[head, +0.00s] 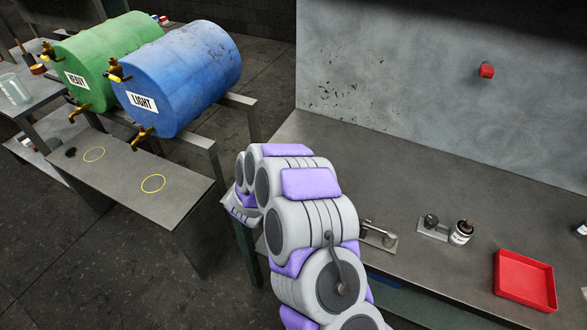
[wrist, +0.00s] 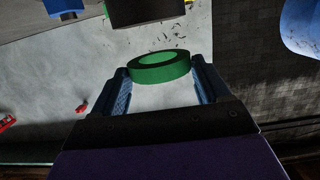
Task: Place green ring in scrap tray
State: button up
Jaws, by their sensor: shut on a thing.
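The green ring (wrist: 160,68) is between the two fingertips of my gripper (wrist: 160,78) in the wrist view. My gripper is shut on it, with a finger against each side, and the ring is off any surface I can see. In the head view the ring and fingertips are hidden behind my arm. A shallow red tray (head: 526,280), which looks empty, lies on the grey bench at the right of the head view. My arm is to the left of the tray, well apart from it.
A red knob (head: 486,70) sticks out of the back panel. The bench middle is clear.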

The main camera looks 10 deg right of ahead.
jog(key=shift+w+d+f, duration=0.1)
jog(key=shift+w+d, duration=0.45)
jog(key=shift+d, duration=0.1)
notch_tip(320, 180, down, 3)
jog(key=shift+w+r+b, duration=0.1)
jog(key=shift+r+b, duration=0.05)
jog(key=shift+b, duration=0.25)
jog(key=shift+f, duration=0.25)
jog(key=o, duration=1)
jog(key=shift+f, duration=0.1)
jog(key=shift+f+b, duration=0.1)
jog(key=shift+b, duration=0.35)
jog(key=p+v, duration=0.1)
jog(key=v, duration=0.4)
jog(key=p+v, duration=0.1)
jog(key=v, duration=0.5)
jog(key=p+v, duration=0.1)
jog(key=v, duration=0.5)
jog(key=shift+s+r+p, duration=0.25)
jog(key=shift+r+p, duration=0.05)
jog(key=shift+p, duration=0.1)
jog(key=shift+a, duration=0.1)
